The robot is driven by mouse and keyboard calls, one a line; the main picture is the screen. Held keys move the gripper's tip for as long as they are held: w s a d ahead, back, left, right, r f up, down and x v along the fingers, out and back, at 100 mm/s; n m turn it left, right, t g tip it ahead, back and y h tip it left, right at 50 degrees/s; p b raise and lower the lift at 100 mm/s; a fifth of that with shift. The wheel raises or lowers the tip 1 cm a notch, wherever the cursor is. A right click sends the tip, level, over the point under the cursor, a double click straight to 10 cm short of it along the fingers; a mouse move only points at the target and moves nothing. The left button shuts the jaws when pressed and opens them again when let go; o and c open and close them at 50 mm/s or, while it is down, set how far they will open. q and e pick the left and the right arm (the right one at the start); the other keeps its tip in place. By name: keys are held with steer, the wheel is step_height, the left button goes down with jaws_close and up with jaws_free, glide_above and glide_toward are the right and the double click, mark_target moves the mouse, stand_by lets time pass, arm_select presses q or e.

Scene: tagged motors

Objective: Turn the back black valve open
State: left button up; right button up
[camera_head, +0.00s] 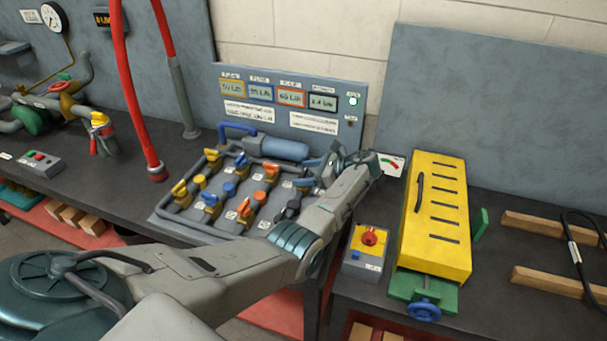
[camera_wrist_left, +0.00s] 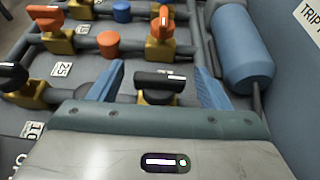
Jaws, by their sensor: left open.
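The back black valve (camera_wrist_left: 160,82) has a black bar handle on a brass body and lies between my left gripper's two blue fingers in the left wrist view. Its handle lies across the view, from one finger side toward the other. I see no clear contact; the fingers stand apart on both sides. In the head view my left gripper (camera_head: 322,158) is over the right back end of the valve panel (camera_head: 190,228) and hides that valve. The other black valve (camera_wrist_left: 12,76) is at the left edge of the wrist view. My right gripper is not in view.
Orange valves (camera_wrist_left: 163,24) and blue valves stand close by on the same pipes. A blue cylinder (camera_wrist_left: 242,62) lies just right of the fingers. A display board (camera_head: 290,105) rises behind. A red-button box (camera_head: 368,248) and yellow case (camera_head: 437,215) stand to the right.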

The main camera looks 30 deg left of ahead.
arm_select(q)
steer(key=b+v, duration=0.2)
steer(key=v, duration=0.7)
steer(key=shift+d+f, duration=0.15)
steer(key=shift+w+d, duration=0.15)
steer(key=shift+d, duration=0.15)
